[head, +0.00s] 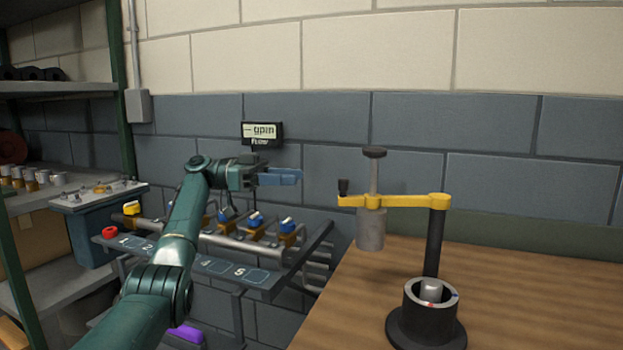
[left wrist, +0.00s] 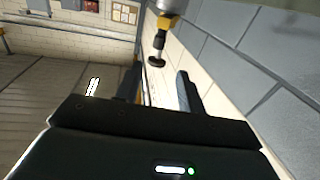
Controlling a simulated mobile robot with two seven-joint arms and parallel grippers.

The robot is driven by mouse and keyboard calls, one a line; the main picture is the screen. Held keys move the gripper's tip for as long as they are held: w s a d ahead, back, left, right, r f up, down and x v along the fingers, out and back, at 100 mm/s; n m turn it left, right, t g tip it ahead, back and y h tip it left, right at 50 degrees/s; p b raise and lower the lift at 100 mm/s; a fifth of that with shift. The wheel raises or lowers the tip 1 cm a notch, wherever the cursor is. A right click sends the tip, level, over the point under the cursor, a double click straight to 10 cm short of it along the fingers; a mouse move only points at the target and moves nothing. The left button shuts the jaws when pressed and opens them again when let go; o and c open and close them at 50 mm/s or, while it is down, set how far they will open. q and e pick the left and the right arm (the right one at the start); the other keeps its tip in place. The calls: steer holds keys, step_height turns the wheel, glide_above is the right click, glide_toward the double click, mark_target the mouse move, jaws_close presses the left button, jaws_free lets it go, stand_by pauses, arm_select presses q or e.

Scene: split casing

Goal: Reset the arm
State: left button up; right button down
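My left arm comes in from the lower left of the head view. Its gripper (head: 280,177) has blue fingers and points right, above the valve rack and left of the yellow-armed stand. In the left wrist view the two fingers (left wrist: 160,90) stand apart with nothing between them. The stand's yellow arm (head: 410,200) carries a grey cylinder (head: 370,230) and a black-knobbed rod (head: 375,170). Part of this fixture, with a black knob (left wrist: 156,61), shows at the top of the left wrist view. My right gripper is not in view.
A rack of valves with blue knobs (head: 287,225) and a numbered panel (head: 225,268) lies below my left arm. A small "open" flow display (head: 262,131) is on the wall. Shelves (head: 50,88) stand left.

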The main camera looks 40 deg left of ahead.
arm_select(q)
steer(key=shift+v, duration=0.8)
